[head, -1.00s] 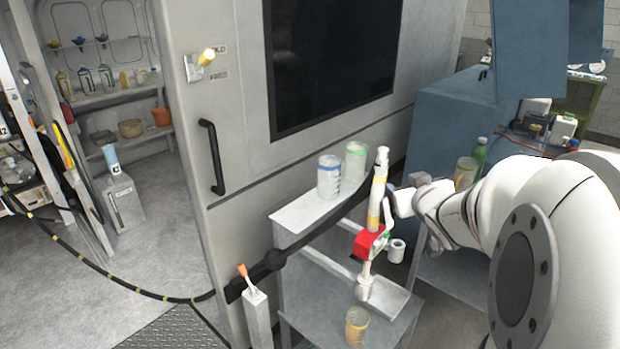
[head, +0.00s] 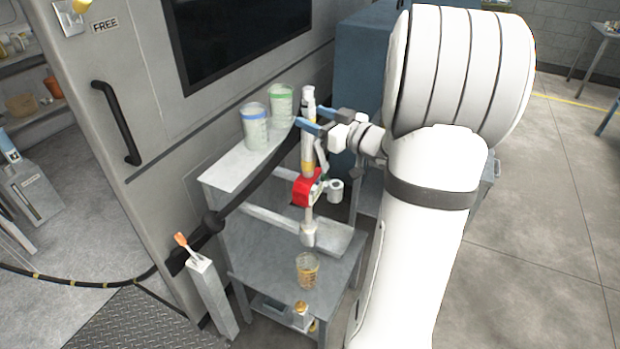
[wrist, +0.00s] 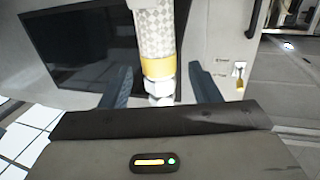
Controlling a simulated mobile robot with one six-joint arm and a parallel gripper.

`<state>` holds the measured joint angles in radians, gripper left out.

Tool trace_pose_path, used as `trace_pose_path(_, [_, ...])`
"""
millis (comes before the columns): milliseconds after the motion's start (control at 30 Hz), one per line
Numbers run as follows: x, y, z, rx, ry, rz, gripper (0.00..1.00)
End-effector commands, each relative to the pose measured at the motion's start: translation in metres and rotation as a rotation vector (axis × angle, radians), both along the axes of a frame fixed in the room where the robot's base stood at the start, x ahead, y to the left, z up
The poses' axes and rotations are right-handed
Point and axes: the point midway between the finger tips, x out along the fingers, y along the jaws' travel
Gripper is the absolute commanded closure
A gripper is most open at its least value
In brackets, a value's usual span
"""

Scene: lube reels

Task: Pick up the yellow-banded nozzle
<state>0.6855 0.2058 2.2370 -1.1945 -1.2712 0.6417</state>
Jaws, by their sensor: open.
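The yellow-banded nozzle (head: 307,143) stands upright beside the shelf unit, with a pale top, a yellow band and a red part below. In the wrist view, its pale patterned tube and yellow band (wrist: 160,68) fill the upper middle. My gripper (head: 318,122) is at the nozzle's upper part, coming from the right. In the wrist view, my gripper (wrist: 161,88) is open, with one blue finger on each side of the nozzle. Gaps show between the fingers and the nozzle.
Jars with a blue band (head: 255,127) and a green band (head: 281,106) stand on the upper shelf (head: 222,177), close left of the nozzle. An amber jar (head: 307,271) stands on the lower shelf. A post with an orange-tipped lever (head: 181,240) is at front left. Open floor lies right.

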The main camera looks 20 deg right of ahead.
Motion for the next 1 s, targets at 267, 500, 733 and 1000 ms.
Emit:
trace_pose_path(267, [0.024, 0.010, 0.001, -0.001, 0.000, -0.002, 0.44])
trace_pose_path(500, [0.024, 0.009, 0.001, -0.001, 0.000, -0.003, 0.49])
trace_pose_path(733, [0.024, 0.009, 0.001, -0.001, 0.000, -0.003, 0.68])
trace_pose_path(1000, [0.024, 0.008, 0.001, -0.001, 0.000, -0.004, 0.90])
